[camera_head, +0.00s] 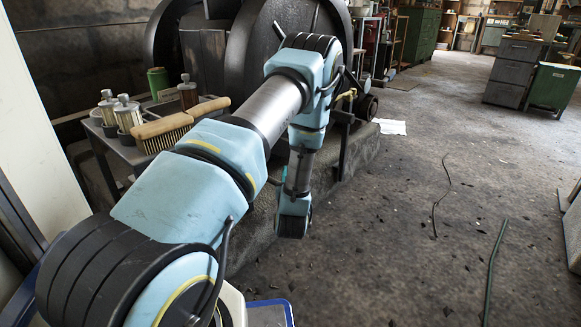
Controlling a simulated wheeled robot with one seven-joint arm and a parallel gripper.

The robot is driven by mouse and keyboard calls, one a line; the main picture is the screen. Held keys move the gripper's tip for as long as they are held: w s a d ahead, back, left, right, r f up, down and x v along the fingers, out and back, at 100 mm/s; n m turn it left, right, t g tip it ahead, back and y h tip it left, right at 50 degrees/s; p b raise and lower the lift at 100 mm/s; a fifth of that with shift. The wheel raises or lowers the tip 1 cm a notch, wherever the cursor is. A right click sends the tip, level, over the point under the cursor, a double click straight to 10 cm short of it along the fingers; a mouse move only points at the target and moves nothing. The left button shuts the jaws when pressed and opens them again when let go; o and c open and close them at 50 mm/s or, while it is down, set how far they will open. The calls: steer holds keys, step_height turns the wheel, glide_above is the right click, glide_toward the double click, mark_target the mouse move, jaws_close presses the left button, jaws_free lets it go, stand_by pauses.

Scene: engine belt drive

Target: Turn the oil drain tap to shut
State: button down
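My arm reaches from the lower left up over the elbow and down beside the engine base. Its lowest visible part is a blue and black wrist joint in front of the stone plinth. The fingers of my gripper do not show; they are hidden behind the wrist or out of sight. The dark engine (262,45) with its big wheels stands behind my arm. A small teal piece (284,174) shows just left of my forearm; I cannot tell whether it is the oil drain tap. No tap is clearly recognisable, and my arm covers part of the engine's front.
A bench at left holds a wooden brush (165,131), oil bottles (127,114) and a green can (158,82). A white sheet (391,127) lies on the floor. Cabinets (512,72) stand at the back right.

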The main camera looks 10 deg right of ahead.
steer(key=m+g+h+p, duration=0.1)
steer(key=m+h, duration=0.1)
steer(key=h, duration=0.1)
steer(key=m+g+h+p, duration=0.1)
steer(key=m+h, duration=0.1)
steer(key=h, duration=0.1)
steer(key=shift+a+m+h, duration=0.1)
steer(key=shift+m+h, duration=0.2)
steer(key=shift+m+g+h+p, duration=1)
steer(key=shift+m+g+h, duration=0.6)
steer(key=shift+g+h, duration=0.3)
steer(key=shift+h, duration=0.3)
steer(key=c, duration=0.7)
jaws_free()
